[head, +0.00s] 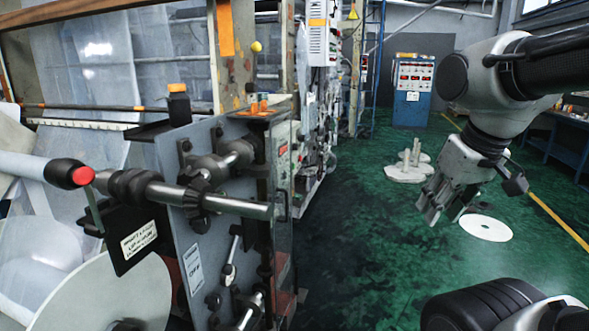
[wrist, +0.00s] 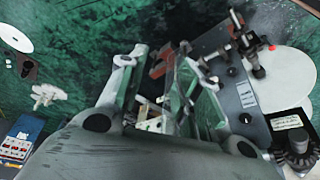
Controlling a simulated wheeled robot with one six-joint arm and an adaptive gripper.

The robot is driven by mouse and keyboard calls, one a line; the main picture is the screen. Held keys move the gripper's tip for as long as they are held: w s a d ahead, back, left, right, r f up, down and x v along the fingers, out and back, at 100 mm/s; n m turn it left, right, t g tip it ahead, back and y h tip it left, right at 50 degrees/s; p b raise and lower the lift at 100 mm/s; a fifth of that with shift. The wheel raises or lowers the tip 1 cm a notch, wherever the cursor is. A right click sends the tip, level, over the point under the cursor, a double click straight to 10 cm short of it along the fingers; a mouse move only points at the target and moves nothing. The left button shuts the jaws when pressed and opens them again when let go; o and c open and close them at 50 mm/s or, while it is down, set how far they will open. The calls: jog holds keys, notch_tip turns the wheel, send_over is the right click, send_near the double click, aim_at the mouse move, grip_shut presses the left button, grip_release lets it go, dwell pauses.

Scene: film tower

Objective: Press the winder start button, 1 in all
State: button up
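The winder (head: 205,240) stands at the left, with a grey side plate, metal shafts and a roll with a red end. A control panel with a small red display (head: 283,149) is on its narrow side, seen at a steep angle. I cannot tell which part is the start button. My gripper (head: 443,205) hangs over the floor at the right, pointing down, well apart from the winder. Its fingers are spread and empty. In the wrist view, the winder's side plate (wrist: 232,82) shows beyond the fingers, partly hidden by them.
A blue cabinet (head: 413,108) with indicators and buttons stands at the back. A white stand (head: 408,166) and a white disc (head: 486,228) are on the green floor. A blue bench (head: 562,140) is at the right. The middle floor is clear.

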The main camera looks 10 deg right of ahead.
grip_shut()
dwell(1.1)
